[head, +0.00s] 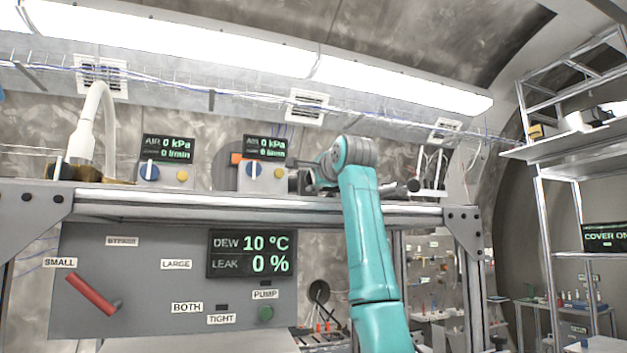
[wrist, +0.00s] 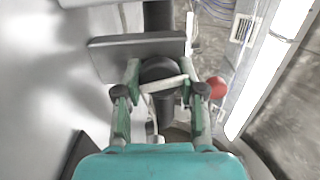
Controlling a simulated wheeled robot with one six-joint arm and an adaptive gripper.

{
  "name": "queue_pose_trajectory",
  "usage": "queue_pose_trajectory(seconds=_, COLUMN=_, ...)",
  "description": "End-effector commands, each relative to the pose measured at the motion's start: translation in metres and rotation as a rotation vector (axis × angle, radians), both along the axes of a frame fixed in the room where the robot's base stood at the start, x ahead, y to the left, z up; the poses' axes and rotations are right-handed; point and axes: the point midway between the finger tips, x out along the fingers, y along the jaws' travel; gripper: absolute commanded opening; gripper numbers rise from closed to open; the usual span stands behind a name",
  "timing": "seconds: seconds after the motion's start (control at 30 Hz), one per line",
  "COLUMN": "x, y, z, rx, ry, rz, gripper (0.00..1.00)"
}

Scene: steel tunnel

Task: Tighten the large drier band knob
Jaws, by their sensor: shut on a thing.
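In the wrist view, my gripper (wrist: 160,70) has its two green fingers on either side of a dark round knob (wrist: 158,69), shut on it. A pale bar crosses between the fingers just below the knob. A grey flat block (wrist: 110,55) lies behind the knob. I cannot tell from the picture whether this is the large drier band knob, or how tight it is. In the head view, my gripper (head: 306,181) is at the shelf, just right of the second gauge box (head: 252,177), with its tips too small to make out.
A first gauge box (head: 165,177) and white hose (head: 92,115) stand left. A red ball (wrist: 217,87) is right of my fingers.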

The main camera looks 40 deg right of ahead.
Motion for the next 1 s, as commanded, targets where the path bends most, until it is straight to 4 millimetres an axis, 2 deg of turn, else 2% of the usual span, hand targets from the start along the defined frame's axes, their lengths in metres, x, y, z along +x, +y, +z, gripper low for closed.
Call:
queue_pose_trajectory(seconds=0.17, x=0.000, y=0.000, z=-0.001, rx=0.000, ry=0.002, rz=0.000, gripper=0.04)
queue_pose_trajectory(seconds=0.2, x=0.000, y=0.000, z=-0.001, rx=0.000, ry=0.002, rz=0.000, gripper=0.47)
queue_pose_trajectory(seconds=0.27, x=0.000, y=0.000, z=-0.001, rx=0.000, ry=0.002, rz=0.000, gripper=0.62)
queue_pose_trajectory(seconds=0.3, x=0.000, y=0.000, z=-0.001, rx=-0.001, ry=0.002, rz=0.000, gripper=0.65)
queue_pose_trajectory(seconds=0.67, x=-0.003, y=0.001, z=0.000, rx=-0.002, ry=0.001, rz=0.000, gripper=0.65)
queue_pose_trajectory(seconds=0.87, x=-0.025, y=0.007, z=0.000, rx=-0.003, ry=-0.001, rz=-0.001, gripper=0.65)
queue_pose_trajectory(seconds=1.0, x=-0.052, y=0.014, z=0.000, rx=-0.003, ry=-0.001, rz=-0.001, gripper=0.65)
